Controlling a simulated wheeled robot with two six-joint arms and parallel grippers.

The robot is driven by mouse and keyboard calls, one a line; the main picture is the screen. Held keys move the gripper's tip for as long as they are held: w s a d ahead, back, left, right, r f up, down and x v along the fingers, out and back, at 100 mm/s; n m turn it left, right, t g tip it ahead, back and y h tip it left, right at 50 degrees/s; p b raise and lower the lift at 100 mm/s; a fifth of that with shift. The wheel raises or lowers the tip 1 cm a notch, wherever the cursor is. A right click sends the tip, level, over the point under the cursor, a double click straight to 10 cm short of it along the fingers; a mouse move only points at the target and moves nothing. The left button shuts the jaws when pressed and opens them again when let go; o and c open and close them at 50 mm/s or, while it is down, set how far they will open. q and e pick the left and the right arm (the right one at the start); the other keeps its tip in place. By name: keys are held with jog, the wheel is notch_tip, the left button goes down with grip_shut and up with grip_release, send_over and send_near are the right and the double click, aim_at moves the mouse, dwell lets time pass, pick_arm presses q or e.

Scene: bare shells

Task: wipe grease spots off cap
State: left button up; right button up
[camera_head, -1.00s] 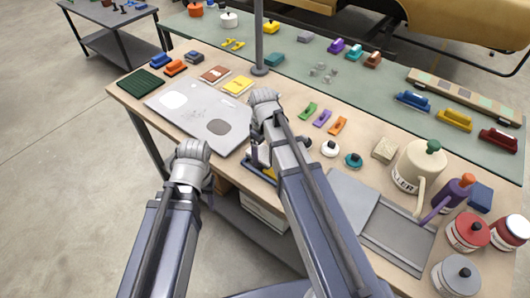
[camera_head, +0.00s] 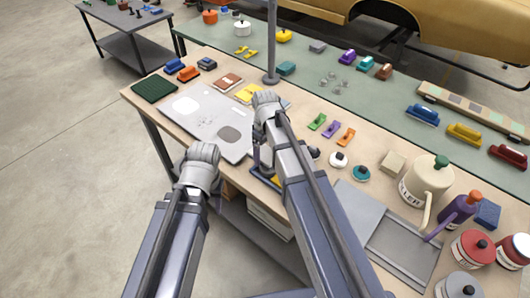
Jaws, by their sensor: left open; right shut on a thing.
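A light grey flat panel (camera_head: 216,104) lies on the wooden bench top. It has a white oval patch, a darker grey oval patch and small faint specks between them. I cannot tell which thing is the cap. My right gripper (camera_head: 263,150) is at the panel's right edge, below its pale wrist. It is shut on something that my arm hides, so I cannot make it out. My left gripper (camera_head: 216,197) is open, in front of the bench's near edge and short of the panel. Its jaws are mostly hidden behind my wrist.
Left of the panel lies a dark green mat (camera_head: 154,89). Green, purple and orange small tools (camera_head: 331,129) lie to the right. A post (camera_head: 271,45) stands behind the panel.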

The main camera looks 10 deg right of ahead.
jog(key=shift+r+p, duration=1.65)
jog(key=shift+r, duration=0.4)
notch_tip(320, 180, up, 3)
jog(key=p, duration=0.3)
jog(key=shift+r, duration=0.1)
